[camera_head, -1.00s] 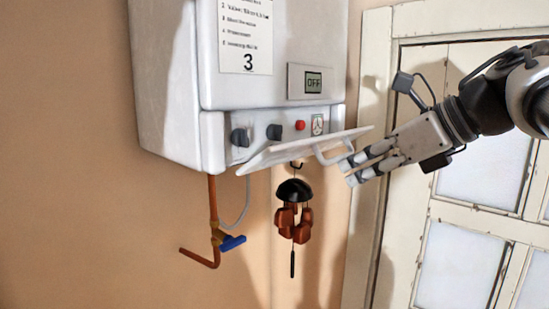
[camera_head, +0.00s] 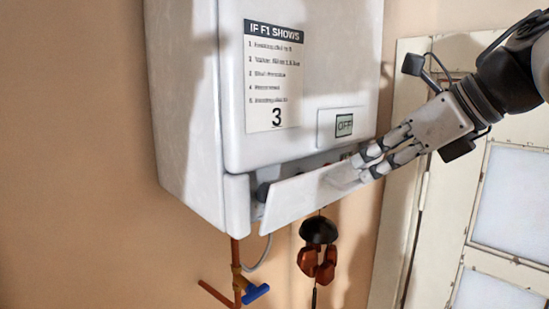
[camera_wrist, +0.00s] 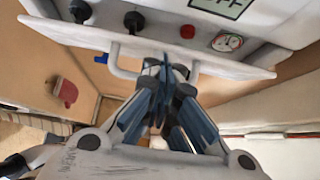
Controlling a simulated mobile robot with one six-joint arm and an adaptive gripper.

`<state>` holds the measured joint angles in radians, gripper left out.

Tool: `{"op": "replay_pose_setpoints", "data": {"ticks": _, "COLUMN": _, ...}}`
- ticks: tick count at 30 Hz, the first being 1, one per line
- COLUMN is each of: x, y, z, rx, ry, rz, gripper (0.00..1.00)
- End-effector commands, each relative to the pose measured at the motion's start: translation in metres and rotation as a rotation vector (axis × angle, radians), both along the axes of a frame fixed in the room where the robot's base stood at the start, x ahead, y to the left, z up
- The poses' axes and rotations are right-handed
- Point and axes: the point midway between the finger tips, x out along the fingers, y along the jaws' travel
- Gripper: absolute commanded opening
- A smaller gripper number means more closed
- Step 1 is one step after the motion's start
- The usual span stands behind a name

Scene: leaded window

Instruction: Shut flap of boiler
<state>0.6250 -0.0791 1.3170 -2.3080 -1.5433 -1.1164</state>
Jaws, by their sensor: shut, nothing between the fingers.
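The white boiler (camera_head: 295,75) hangs on the wall, with a small display reading OFF. Its flap (camera_head: 300,195) is a white panel along the lower front, tilted up but standing away from the controls at its top edge. My gripper (camera_head: 362,168) is shut and empty at the flap's right part, its fingertips against or very near the outer face. In the wrist view the flap (camera_wrist: 75,32) crosses the top, with its handle (camera_wrist: 113,62) below it. The fingers (camera_wrist: 165,80) are beside the handle; I cannot tell whether they touch it.
Above the flap, the wrist view shows dark knobs (camera_wrist: 133,21), a red button (camera_wrist: 187,31) and a gauge (camera_wrist: 227,41). Below hang a wind chime (camera_head: 319,235) and a copper pipe with a blue valve (camera_head: 256,293). A panelled door (camera_head: 415,215) stands at the right.

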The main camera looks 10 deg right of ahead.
Motion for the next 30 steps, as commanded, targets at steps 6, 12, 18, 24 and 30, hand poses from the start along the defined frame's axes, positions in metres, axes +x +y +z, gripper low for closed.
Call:
{"op": "replay_pose_setpoints", "data": {"ticks": 6, "x": 0.009, "y": 0.008, "z": 0.008, "rx": -0.066, "ry": 0.096, "rz": 0.006, "gripper": 0.0}}
{"op": "replay_pose_setpoints", "data": {"ticks": 12, "x": 0.013, "y": 0.01, "z": 0.009, "rx": -0.094, "ry": 0.139, "rz": 0.004, "gripper": 0.0}}
{"op": "replay_pose_setpoints", "data": {"ticks": 18, "x": 0.014, "y": 0.011, "z": 0.009, "rx": -0.105, "ry": 0.154, "rz": 0.003, "gripper": 0.0}}
{"op": "replay_pose_setpoints", "data": {"ticks": 24, "x": 0.014, "y": 0.011, "z": 0.009, "rx": -0.105, "ry": 0.156, "rz": 0.003, "gripper": 0.0}}
{"op": "replay_pose_setpoints", "data": {"ticks": 30, "x": 0.014, "y": 0.011, "z": 0.009, "rx": -0.105, "ry": 0.156, "rz": 0.003, "gripper": 0.0}}
